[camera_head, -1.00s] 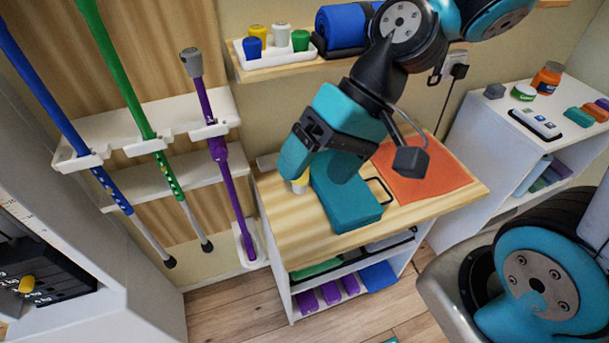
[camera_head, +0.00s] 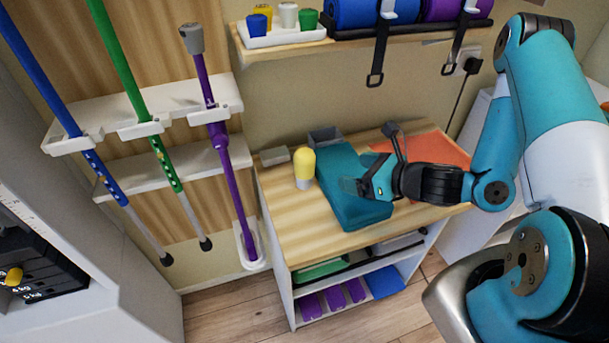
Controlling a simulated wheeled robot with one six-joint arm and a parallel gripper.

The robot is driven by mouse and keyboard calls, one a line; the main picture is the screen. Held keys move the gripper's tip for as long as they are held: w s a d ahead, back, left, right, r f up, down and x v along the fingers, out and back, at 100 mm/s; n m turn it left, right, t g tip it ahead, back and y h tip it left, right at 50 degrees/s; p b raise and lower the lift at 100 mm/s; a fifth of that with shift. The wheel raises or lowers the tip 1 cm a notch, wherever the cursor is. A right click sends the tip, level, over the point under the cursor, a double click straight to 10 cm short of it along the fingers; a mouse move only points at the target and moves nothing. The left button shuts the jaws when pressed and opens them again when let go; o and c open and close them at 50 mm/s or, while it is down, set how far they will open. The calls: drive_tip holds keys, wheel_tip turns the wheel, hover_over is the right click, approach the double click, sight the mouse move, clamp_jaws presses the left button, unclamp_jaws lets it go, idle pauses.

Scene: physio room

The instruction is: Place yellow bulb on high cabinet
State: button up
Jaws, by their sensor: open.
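The yellow bulb (camera_head: 304,163), with a yellow rounded top and a pale grey base, stands upright on the wooden top of a low white cabinet (camera_head: 278,232). My gripper (camera_head: 353,186) is open and empty, to the right of the bulb and apart from it. It points left, over or beside a teal block (camera_head: 356,211) on the same top. I cannot tell which piece of furniture is the high cabinet; a white unit at the right is largely hidden by my arm.
A grey block (camera_head: 275,156) and a dark grey box (camera_head: 324,137) are near the bulb. An orange mat (camera_head: 436,148) lies on the right. Above, a wall shelf (camera_head: 262,51) holds a tray of coloured cups and rolled mats. Coloured poles (camera_head: 222,150) hang at the left.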

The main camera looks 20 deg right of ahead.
sight(313, 163)
drive_tip(key=w+a+f+b, duration=0.1)
drive_tip(key=b, duration=0.1)
drive_tip(key=shift+w+f+b, duration=0.25)
drive_tip(key=shift+w+b, duration=0.05)
drive_tip(key=shift+b, duration=0.05)
drive_tip(key=b+x, duration=0.1)
drive_tip(key=b, duration=0.3)
drive_tip(key=shift+w+a, duration=0.2)
drive_tip(key=shift+a, duration=0.05)
drive_tip(key=x, duration=0.2)
drive_tip(key=p+x, duration=0.1)
drive_tip(key=x, duration=0.1)
drive_tip(key=p+x, duration=0.1)
drive_tip(key=x, duration=0.1)
drive_tip(key=shift+w+a+r, duration=0.2)
drive_tip(key=shift+r, duration=0.1)
drive_tip(key=shift+p+x, duration=1)
drive_tip(key=shift+x, duration=1.95)
drive_tip(key=shift+d, duration=0.1)
drive_tip(key=c, duration=1.2)
drive_tip(key=shift+r, duration=0.15)
